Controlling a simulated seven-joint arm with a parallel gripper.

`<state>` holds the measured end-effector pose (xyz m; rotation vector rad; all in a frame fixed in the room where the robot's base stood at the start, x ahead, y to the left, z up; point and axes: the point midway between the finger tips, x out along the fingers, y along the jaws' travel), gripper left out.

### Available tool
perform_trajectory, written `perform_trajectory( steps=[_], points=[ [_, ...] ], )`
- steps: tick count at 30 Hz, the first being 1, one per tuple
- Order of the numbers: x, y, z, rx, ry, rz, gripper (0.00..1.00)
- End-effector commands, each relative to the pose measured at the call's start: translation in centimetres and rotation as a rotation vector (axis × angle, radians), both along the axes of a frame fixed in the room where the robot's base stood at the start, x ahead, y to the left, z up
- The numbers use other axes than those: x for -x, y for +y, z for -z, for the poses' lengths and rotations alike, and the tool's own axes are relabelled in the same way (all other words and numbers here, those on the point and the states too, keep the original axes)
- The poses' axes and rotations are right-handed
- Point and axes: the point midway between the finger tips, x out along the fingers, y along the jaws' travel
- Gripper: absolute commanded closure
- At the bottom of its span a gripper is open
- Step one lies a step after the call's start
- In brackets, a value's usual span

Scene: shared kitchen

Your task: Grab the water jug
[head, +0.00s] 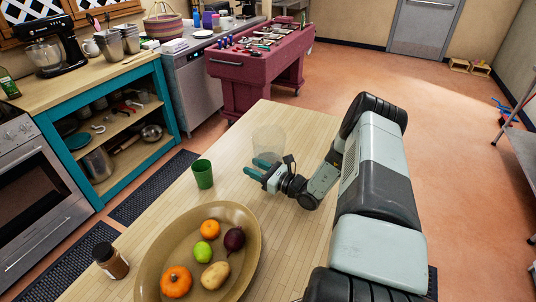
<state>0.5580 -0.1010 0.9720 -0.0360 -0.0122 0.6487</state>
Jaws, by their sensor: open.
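The water jug (268,138) looks like a clear, see-through vessel standing on the wooden table, beyond my gripper. My gripper (257,170) has teal fingers and is open. It is at the near side of the jug, with its fingers pointing left. The fingers overlap the jug's lower part in the picture; I cannot tell whether they touch it. The jug's handle cannot be made out.
A green cup (203,174) stands left of my gripper. A large oval tray (251,262) with fruit and vegetables lies nearer, and a brown jar (110,261) stands at the table's left edge. The table (302,122) is bare behind and right of the jug.

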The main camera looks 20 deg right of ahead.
Motion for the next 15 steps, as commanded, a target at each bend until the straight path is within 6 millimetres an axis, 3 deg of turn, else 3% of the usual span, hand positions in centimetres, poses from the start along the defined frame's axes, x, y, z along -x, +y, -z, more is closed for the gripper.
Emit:
perform_trajectory(
  steps=[3,10,15],
  points=[
    [0.02,-0.01,0.00,0.000,0.000,0.000,0.63],
    [0.04,-0.02,-0.01,0.000,0.000,-0.001,0.98],
    [0.03,-0.02,-0.01,0.001,-0.001,-0.001,1.00]
  ],
)
